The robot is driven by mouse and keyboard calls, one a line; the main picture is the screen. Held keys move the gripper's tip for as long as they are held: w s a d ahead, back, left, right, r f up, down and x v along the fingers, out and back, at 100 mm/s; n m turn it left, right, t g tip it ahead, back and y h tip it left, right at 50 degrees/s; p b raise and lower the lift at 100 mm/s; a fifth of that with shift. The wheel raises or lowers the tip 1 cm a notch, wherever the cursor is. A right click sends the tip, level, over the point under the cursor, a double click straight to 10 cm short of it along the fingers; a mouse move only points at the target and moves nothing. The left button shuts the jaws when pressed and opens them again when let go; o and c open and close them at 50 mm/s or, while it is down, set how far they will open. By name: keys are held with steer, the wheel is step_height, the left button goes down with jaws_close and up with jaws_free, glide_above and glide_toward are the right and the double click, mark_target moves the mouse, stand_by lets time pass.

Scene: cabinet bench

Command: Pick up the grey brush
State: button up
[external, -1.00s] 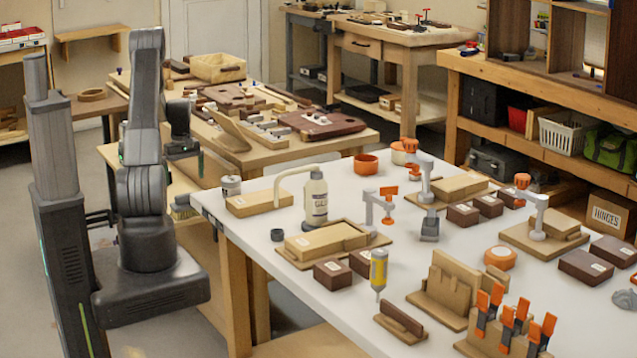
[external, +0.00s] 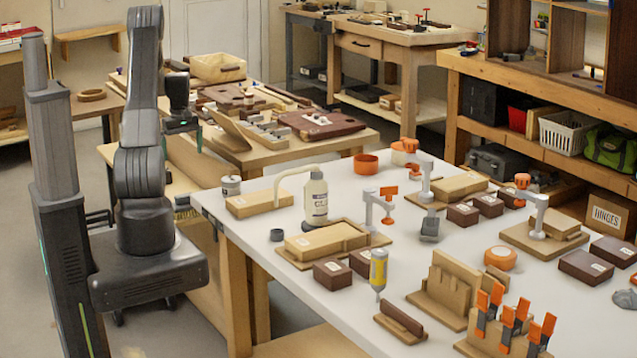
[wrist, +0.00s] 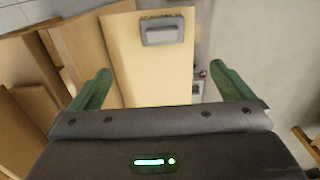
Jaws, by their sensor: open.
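A small grey brush-like thing with pale bristles (external: 183,204) shows just left of the white table's near-left corner, partly hidden by my arm. My gripper (external: 182,138) is above it and apart from it, with its green fingers spread. In the wrist view my gripper (wrist: 160,68) is open with nothing between the fingers. A grey block (wrist: 162,31) lies on a pale board beyond the fingertips; I cannot tell surely whether it is the brush.
The white table (external: 285,225) holds a glue bottle (external: 316,198), a tin (external: 231,186), clamps and wooden blocks. A wooden bench (external: 270,153) with tools and boards stands behind my gripper. In the wrist view, brown boards (wrist: 85,50) lie left of the pale board (wrist: 150,75).

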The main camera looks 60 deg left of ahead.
steer(key=shift+c, duration=0.2)
steer(key=c, duration=0.5)
steer(key=n+b, duration=1.3)
steer(key=n, duration=0.5)
glide_above(185, 203)
steer(key=w+a, duration=0.1)
steer(key=f, duration=0.5)
steer(key=shift+w+a+f, duration=0.1)
steer(key=shift+a+f, duration=0.1)
steer(key=shift+f, duration=0.2)
step_height(185, 203, down, 8)
steer(key=shift+f, duration=0.1)
steer(key=shift+s+d+f, duration=0.1)
steer(key=shift+s+f, duration=0.15)
steer(key=shift+f, duration=1.1)
steer(key=shift+s+f, duration=0.2)
steer(key=shift+f, duration=1.1)
